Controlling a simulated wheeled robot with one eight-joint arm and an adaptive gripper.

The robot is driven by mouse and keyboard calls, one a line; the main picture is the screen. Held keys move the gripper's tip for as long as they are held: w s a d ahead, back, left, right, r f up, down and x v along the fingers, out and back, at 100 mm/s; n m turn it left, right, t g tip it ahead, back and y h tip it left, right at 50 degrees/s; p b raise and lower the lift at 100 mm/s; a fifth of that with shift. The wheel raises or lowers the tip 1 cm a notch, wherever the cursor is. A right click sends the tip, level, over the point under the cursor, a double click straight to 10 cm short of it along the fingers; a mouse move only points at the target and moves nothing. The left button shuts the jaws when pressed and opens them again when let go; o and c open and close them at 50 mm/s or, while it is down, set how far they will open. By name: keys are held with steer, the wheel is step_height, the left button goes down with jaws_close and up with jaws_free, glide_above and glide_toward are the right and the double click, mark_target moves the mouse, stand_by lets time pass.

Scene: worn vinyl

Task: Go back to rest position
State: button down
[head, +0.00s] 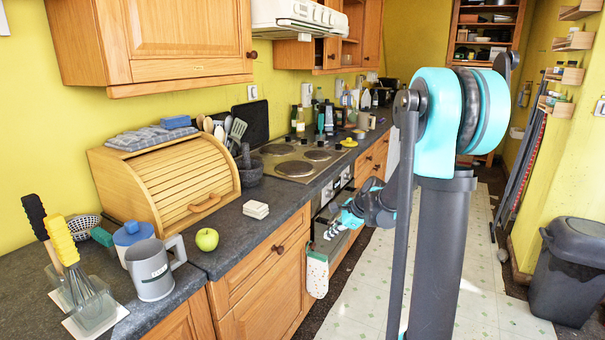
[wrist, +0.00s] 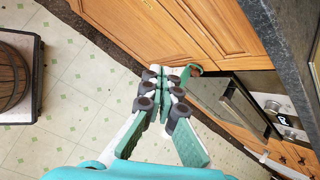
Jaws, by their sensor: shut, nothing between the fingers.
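My gripper (head: 333,231) is in front of the lower cabinets in the head view, beside the oven and above the hanging oven mitt (head: 317,273). In the wrist view my gripper (wrist: 163,73) has its fingers drawn together at the tips, with nothing between them. It is over the tiled floor (wrist: 85,75), with the wooden cabinet doors (wrist: 160,30) and the oven (wrist: 240,105) close by. Part of the arm's link to the gripper is hidden behind my column in the head view.
The counter (head: 238,218) along the left carries a bread box (head: 185,175), grey jug (head: 152,270), green apple (head: 207,239) and hob (head: 300,160). A dark bin (head: 572,270) stands at right. A wooden barrel (wrist: 12,75) shows at left in the wrist view. Floor between is clear.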

steer(key=s+d+f+n+h, duration=0.1)
steer(key=s+d+n+h, duration=0.1)
steer(key=s+n, duration=0.4)
steer(key=s+d+f+n+h, duration=0.2)
steer(key=s+n, duration=0.4)
steer(key=s, duration=0.6)
steer(key=s+d+f+n+h, duration=0.1)
steer(key=s+d+n, duration=0.3)
steer(key=s, duration=0.6)
steer(key=shift+d+f+n+h, duration=0.2)
steer(key=shift+f+n+h, duration=0.25)
steer(key=shift+n, duration=0.55)
